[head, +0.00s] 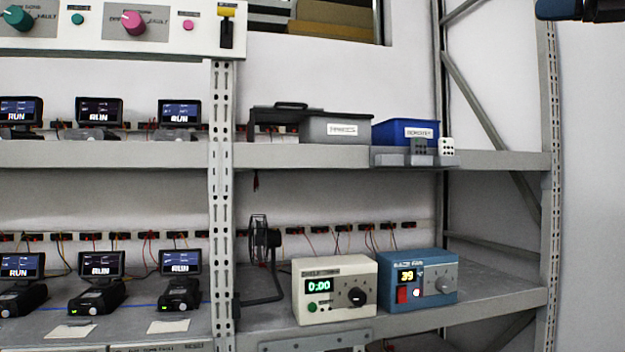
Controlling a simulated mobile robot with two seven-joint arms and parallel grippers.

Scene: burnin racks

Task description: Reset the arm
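Neither of my grippers shows in the head view. A dark blue rounded part with a lighter blue piece pokes in at the top right corner; it may belong to my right arm, but I cannot tell. No gripper fingers are visible on it. Nothing is seen held.
Shelving holds several RUN-screen devices (101,264) on the left. A beige timer box (334,291) and blue fan box (418,280) stand on the lower shelf beside a black fan (259,240). Grey (336,130) and blue (404,132) bins sit above. A control panel (100,30) hangs top left.

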